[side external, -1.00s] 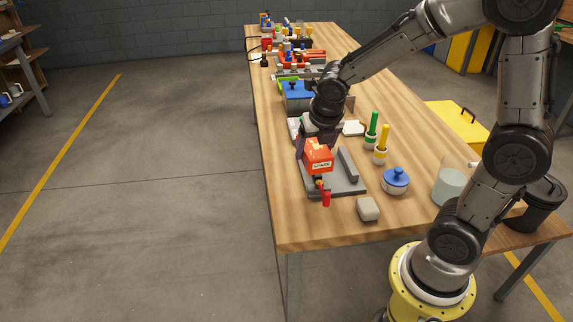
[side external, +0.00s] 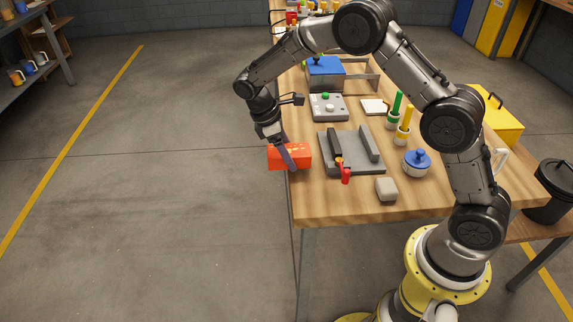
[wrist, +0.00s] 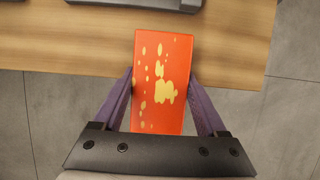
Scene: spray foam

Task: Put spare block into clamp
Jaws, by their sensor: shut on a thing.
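An orange-red block (side external: 276,157) with yellow blotches is held between the fingers of my gripper (side external: 287,156), at the table's left edge and partly beyond it. In the wrist view the block (wrist: 164,60) is gripped on both sides by the purple fingers of my gripper (wrist: 160,100). No lettering shows on its visible faces. The clamp (side external: 355,165) lies right of the block: a grey base with two dark upright jaws and a red-handled part at the front. The space between the jaws looks empty. Part of its base shows at the top of the wrist view (wrist: 135,3).
A pale small block (side external: 386,189) and a blue-lidded jar (side external: 416,162) stand near the clamp. Green and yellow markers (side external: 401,125) stand behind. A grey button box (side external: 328,107) and a blue-topped bin (side external: 325,72) are farther back. Open floor lies to the left.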

